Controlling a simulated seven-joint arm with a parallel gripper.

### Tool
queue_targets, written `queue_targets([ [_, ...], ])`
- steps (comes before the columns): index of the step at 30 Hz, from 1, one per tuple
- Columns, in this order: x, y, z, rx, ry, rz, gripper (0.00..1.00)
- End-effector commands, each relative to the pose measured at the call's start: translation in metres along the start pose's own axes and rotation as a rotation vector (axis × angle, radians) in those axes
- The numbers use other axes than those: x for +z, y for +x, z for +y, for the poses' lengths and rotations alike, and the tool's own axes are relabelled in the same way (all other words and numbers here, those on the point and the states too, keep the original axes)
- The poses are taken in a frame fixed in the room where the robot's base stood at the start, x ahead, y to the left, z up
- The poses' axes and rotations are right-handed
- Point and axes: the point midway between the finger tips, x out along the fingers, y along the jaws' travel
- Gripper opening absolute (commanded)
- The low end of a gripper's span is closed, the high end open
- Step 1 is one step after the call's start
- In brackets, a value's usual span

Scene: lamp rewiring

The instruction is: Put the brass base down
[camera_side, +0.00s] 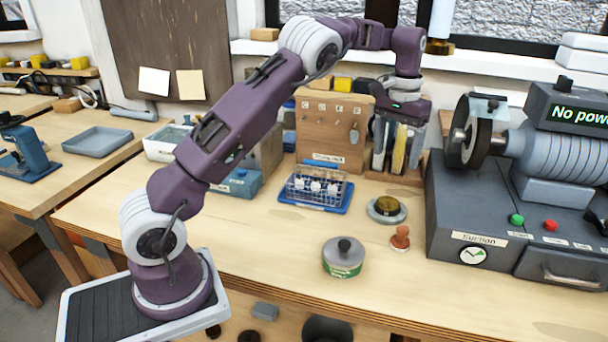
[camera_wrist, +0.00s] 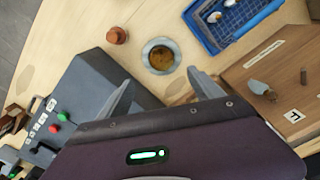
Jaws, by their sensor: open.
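The brass base (camera_side: 388,206) is a round, dark golden piece. It sits in a shallow grey round dish (camera_side: 372,215) on the bench; both also show in the wrist view, the brass base (camera_wrist: 161,58) inside the dish rim (camera_wrist: 146,63). My gripper (camera_side: 398,150) is above and behind the dish, in front of a holder of upright tools. In the wrist view my gripper (camera_wrist: 160,82) has its two fingers spread apart with nothing between them. The brass base lies just beyond the fingertips in that picture, apart from them.
A reddish-brown knobbed piece (camera_side: 400,238) stands close to the dish. A lidded round tin (camera_side: 342,258) is nearer the front edge. A blue tray with a wire rack (camera_side: 316,190) is to the left, and the grey machine (camera_side: 468,225) to the right. A wooden board (camera_side: 330,130) stands behind.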

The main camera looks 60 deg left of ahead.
Motion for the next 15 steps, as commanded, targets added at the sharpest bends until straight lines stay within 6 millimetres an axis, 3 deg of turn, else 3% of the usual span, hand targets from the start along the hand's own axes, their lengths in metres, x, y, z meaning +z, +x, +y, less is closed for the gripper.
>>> queue_targets([
  [2,0.021,-0.039,0.004,0.034,-0.013,0.044,0.75],
  [5,0.072,-0.092,0.013,0.085,-0.014,0.111,0.75],
  [8,0.141,-0.131,0.024,0.122,0.019,0.185,0.75],
  [9,0.173,-0.140,0.028,0.131,0.041,0.217,0.75],
  [12,0.256,-0.145,0.033,0.131,0.111,0.302,0.75],
  [15,0.323,-0.128,0.032,0.107,0.180,0.382,0.75],
])
